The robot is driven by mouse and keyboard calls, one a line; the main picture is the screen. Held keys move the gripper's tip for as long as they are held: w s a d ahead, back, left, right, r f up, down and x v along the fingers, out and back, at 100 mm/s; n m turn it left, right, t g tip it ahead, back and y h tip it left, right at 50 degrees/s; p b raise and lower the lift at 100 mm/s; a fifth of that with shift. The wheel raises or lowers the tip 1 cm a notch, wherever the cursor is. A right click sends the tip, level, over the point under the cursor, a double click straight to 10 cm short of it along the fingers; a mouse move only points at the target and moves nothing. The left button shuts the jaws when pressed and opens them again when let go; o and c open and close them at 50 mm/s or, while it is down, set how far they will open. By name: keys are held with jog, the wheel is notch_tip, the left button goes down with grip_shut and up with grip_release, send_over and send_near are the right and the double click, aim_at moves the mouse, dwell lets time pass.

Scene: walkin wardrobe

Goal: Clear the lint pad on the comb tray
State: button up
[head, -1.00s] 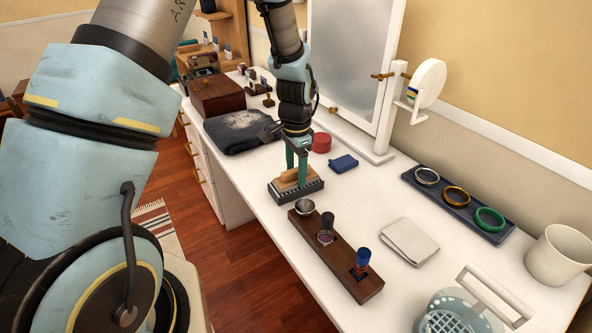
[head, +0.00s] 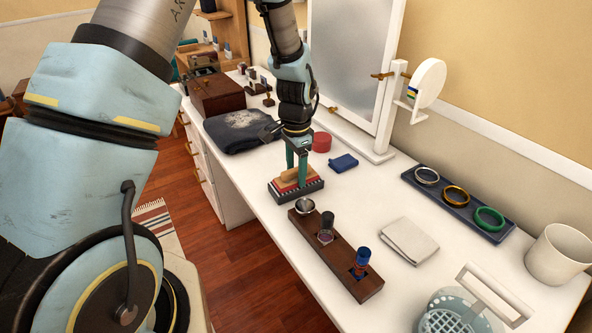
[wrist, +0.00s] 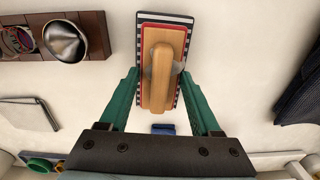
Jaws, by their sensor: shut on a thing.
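My gripper (wrist: 160,78) is shut on a lint brush, its fingers on either side of the wooden handle (wrist: 158,75). The brush has a wooden back and a red pad edge (wrist: 180,28). It is over the dark comb tray (head: 308,192), whose rim shows black and white teeth (wrist: 139,62) in the wrist view. The brush covers most of the tray. The pad's underside is hidden, so I cannot tell whether lint is on it or whether it touches the tray.
A dark folded garment (head: 220,136) with pale lint lies behind left.

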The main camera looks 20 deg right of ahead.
aim_at(296, 169)
jog(key=shift+r+p, duration=2.6)
jog(key=shift+r, duration=0.9)
